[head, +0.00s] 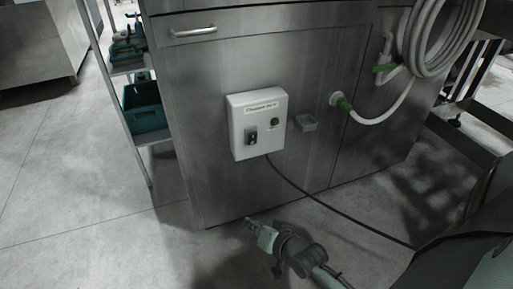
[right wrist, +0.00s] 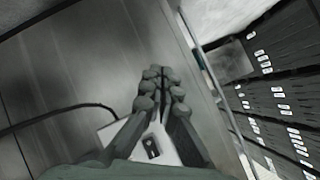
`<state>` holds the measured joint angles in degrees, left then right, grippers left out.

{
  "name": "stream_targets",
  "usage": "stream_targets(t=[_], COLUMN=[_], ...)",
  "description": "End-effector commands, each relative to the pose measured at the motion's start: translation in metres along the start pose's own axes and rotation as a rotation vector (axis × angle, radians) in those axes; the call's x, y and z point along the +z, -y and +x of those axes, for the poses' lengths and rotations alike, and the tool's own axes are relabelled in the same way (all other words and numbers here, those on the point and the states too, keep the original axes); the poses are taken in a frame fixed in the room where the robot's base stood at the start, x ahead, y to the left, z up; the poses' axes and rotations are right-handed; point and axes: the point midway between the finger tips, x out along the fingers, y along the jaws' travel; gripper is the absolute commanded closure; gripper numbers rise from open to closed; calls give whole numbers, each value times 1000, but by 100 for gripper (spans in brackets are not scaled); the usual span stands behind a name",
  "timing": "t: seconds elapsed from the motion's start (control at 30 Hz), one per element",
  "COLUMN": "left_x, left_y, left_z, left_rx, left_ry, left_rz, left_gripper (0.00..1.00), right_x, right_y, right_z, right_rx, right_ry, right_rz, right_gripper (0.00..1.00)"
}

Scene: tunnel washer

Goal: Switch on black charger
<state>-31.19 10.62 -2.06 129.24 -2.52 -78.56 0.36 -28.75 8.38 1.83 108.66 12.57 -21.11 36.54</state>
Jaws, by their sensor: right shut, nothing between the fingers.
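A white control box (head: 239,139) is mounted on the front of the stainless steel cabinet in the head view. It carries a label (head: 262,107) too small to read surely, a black rocker switch (head: 251,138) and a round green button (head: 275,122). A dark cable leaves its lower right. My right gripper (head: 250,224) is low in front of the cabinet, below the box and apart from it. Its fingers are shut and empty. In the right wrist view the fingers (right wrist: 162,88) partly cover the white box, and its black switch (right wrist: 152,147) shows between them. My left gripper is not in view.
A shelf with a teal crate (head: 144,118) stands at left. The cable (head: 340,214) runs right. The left floor is clear.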

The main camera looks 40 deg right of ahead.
Motion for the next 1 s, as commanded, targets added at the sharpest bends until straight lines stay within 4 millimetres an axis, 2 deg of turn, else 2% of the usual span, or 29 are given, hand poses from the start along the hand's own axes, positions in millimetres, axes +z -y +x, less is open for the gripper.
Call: stream_targets(t=[0.07,0.2,0.33,0.43,0.57,0.87,1.0], left_x=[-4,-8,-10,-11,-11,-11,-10], left_y=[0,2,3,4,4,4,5], left_z=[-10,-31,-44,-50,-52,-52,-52], left_rx=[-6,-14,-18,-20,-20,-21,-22], left_ry=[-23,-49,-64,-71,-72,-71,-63], left_rz=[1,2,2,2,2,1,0], left_gripper=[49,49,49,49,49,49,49], right_x=[-29,-82,-113,-124,-129,-131,-140], right_y=[6,9,3,0,-2,0,3], right_z=[4,-13,-34,-45,-50,-49,-40], right_rx=[-122,-338,-490,-556,-583,-583,-584], right_ry=[-158,-386,-518,-570,-589,-589,-589], right_rz=[233,568,757,828,854,851,850], right_gripper=[100,100,100,100,100,100,100])
